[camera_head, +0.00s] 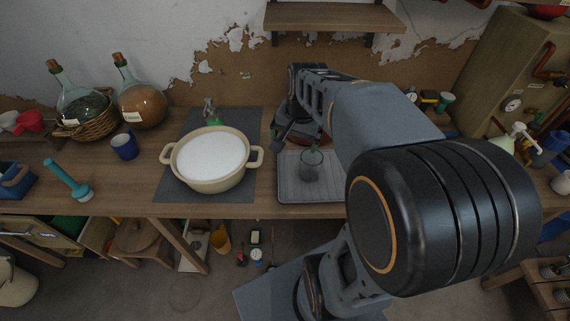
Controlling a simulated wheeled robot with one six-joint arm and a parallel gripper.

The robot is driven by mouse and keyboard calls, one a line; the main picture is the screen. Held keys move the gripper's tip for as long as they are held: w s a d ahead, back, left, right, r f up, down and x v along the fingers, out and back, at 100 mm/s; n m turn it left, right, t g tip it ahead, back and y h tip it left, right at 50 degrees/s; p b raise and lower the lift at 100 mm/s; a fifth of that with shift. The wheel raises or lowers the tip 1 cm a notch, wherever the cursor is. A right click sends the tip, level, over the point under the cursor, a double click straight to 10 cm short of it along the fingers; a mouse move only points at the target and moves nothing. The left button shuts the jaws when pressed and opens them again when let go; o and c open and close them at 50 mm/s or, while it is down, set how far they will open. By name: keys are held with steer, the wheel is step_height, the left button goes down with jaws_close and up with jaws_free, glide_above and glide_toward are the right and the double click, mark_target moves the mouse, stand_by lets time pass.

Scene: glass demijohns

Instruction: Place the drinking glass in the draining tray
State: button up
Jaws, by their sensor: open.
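The drinking glass (311,168) is clear and dark-tinted, and it appears to stand upright in the draining tray. The draining tray (290,195) is a grey, shallow, ribbed tray on the bench, right of the pot; my arm covers its right part. My gripper (278,138) is open, above the back left of the tray, to the left of and behind the glass. It is apart from the glass. Its fingertips are small and dark here, and nothing shows between them.
A cream pot (210,160) with white contents stands on a dark mat (180,196) to the left. Farther left are a blue mug (124,146), a brown demijohn (142,106) and another in a wicker basket (95,124). A wooden shelf (335,17) hangs above.

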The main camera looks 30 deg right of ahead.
steer(key=s+a+n+t, duration=0.2)
steer(key=s+a+n, duration=0.5)
steer(key=s+n, duration=0.1)
steer(key=shift+a+r+n, duration=0.15)
steer(key=shift+a+n, duration=0.2)
steer(key=shift+n, duration=0.15)
steer(key=shift+s, duration=0.1)
stand_by(0.5)
